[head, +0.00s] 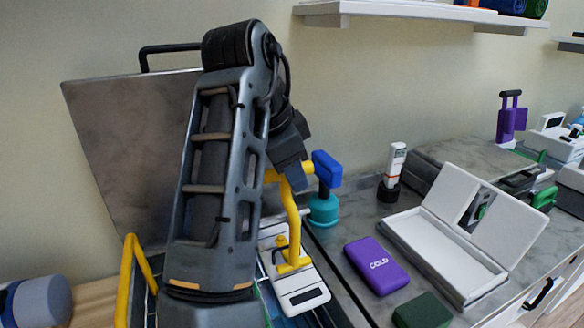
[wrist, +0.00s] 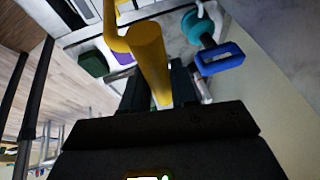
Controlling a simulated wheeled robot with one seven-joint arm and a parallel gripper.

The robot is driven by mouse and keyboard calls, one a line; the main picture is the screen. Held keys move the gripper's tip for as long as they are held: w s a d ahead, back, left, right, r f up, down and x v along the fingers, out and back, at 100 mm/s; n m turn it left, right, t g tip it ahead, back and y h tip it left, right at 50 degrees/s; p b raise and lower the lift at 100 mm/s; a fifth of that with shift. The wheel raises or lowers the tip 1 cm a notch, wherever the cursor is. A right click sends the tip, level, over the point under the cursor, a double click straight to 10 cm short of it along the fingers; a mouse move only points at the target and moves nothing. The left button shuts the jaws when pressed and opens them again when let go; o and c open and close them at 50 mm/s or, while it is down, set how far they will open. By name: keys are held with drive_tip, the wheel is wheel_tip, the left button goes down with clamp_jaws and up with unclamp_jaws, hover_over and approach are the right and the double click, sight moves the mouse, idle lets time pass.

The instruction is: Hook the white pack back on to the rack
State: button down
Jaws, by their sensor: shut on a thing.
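The white pack (head: 302,291) has a dark label window and a tall bent yellow handle (head: 293,222). It shows at the lower middle of the head view, just right of my arm. My gripper (head: 287,172) is shut on the top of the yellow handle, above the pack. In the wrist view the yellow handle (wrist: 150,65) runs between the dark fingers of my gripper (wrist: 160,92). I cannot tell whether the pack's underside touches anything. My arm hides much of the area to the left, and I cannot clearly make out the rack.
A teal-based thing with a blue handle (head: 327,168) stands close right of my gripper. A purple cold pack (head: 376,265), a dark green block (head: 422,312) and an open white case (head: 440,258) lie on the counter. A yellow tube (head: 127,280) rises at left.

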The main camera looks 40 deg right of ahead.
drive_tip(key=shift+f+b, duration=0.8)
drive_tip(key=shift+f, duration=0.5)
drive_tip(key=shift+f+b, duration=2.1)
drive_tip(key=shift+f, duration=1.25)
idle(1.6)
drive_tip(key=shift+s, duration=0.15)
idle(0.5)
